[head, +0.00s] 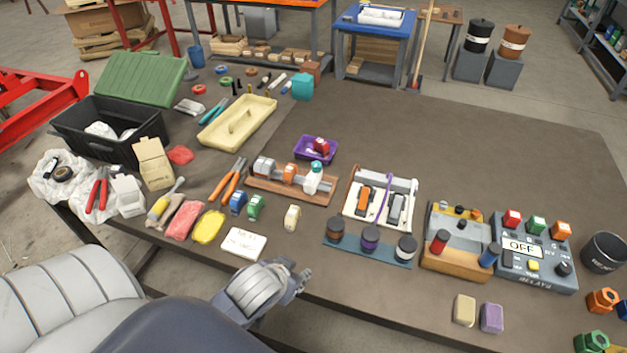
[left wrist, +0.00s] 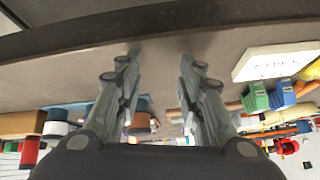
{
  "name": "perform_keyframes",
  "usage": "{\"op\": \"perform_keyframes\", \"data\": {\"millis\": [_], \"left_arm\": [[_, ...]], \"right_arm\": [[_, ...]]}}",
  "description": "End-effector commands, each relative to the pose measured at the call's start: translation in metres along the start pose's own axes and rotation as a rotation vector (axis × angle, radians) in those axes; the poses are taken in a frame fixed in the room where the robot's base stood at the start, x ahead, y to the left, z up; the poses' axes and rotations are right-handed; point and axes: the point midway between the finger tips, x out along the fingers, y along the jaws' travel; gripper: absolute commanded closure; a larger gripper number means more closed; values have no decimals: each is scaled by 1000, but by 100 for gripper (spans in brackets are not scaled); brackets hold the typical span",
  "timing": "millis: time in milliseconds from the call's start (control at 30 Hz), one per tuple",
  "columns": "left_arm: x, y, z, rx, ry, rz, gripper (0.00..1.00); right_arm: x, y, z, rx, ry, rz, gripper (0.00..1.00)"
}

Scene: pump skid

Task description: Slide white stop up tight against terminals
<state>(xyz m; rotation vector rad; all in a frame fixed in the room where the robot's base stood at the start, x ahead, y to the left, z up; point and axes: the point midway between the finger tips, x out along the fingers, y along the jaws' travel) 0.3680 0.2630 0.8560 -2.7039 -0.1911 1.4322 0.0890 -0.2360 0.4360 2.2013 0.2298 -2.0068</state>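A wooden base (head: 272,187) with a rail stands mid-table in the head view. On it are a whitish block (head: 264,167) at the left, an orange block (head: 289,173) beside it and a whitish block (head: 310,182) with a teal top at the right. I cannot tell for sure which whitish block is the stop; gaps show between the blocks. My left gripper (head: 301,281) is at the table's front edge, away from the rail. The left wrist view shows its two fingers (left wrist: 157,75) apart with nothing between them. My right gripper is not in view.
Loose blue (head: 237,202), green (head: 256,206) and cream (head: 292,217) blocks lie in front of the base. A white card (head: 243,244) lies nearer the edge. A white-framed fixture (head: 404,216) and a blue strip of jars (head: 338,252) stand to the right.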

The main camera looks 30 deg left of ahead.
Motion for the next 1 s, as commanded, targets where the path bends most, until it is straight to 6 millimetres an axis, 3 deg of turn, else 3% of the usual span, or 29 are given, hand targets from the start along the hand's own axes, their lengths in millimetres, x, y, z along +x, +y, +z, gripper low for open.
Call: {"op": "perform_keyframes", "data": {"millis": [233, 400, 500, 733, 1000], "left_arm": [[19, -44, -73, -105, 257, -73, 65], [21, -72, -132, -167, 462, -74, 65], [19, -80, -153, -187, 536, -59, 65], [27, -84, -168, -198, 569, -49, 65], [63, -89, -192, -197, 567, -52, 65]], "right_arm": [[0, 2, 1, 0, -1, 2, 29], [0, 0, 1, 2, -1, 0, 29], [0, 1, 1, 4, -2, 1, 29], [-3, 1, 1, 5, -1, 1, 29], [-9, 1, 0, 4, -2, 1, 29]]}}
